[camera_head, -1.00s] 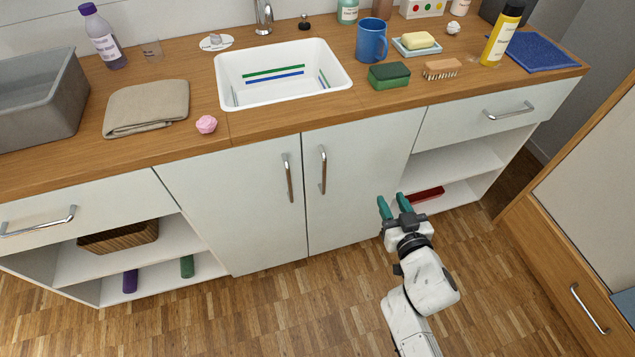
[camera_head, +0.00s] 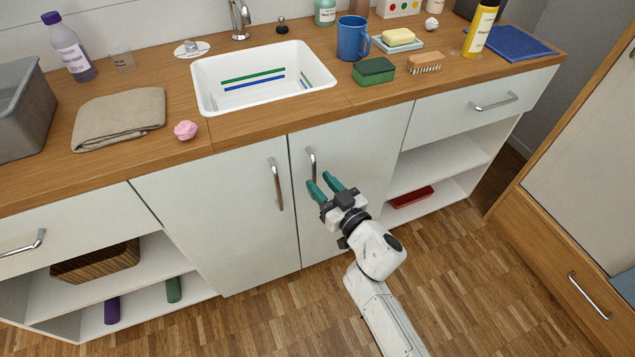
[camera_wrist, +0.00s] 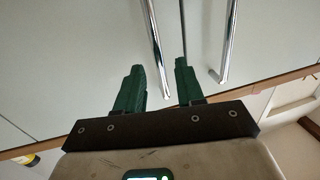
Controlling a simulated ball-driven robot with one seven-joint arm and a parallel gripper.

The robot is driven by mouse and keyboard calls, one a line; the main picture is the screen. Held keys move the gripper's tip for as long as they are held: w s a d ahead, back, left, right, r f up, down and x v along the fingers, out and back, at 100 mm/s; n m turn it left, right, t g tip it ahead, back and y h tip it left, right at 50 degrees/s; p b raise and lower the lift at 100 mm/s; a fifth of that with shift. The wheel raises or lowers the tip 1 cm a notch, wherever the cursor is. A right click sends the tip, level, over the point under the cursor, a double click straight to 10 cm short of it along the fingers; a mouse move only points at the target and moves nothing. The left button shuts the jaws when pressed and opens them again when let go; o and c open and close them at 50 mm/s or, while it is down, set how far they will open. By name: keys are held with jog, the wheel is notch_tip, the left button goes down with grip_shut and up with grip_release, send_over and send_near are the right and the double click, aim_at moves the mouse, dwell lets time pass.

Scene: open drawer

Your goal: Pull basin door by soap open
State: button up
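The right basin door (camera_head: 365,140), on the side of the yellow soap (camera_head: 398,37), is white and shut. Its upright metal handle (camera_head: 311,160) is near the door's left edge and partly hidden by my fingers. My gripper (camera_head: 319,179) is open, its green fingers at the handle's lower part. In the wrist view, this handle (camera_wrist: 152,35) runs between the two fingers of my gripper (camera_wrist: 159,65); I cannot tell whether they touch it. The left door's handle (camera_wrist: 229,42) stands to the right there, outside the fingers.
The left basin door (camera_head: 210,205) is shut, with its own handle (camera_head: 276,184) close by. The wooden countertop (camera_head: 240,130) overhangs above. Open shelves (camera_head: 440,165) lie to the right under a drawer. The wooden floor (camera_head: 250,325) in front is clear.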

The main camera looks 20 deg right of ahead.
jog(key=shift+w+a, duration=0.25)
jog(key=shift+w, duration=0.85)
jog(key=shift+c, duration=0.5)
grip_shut()
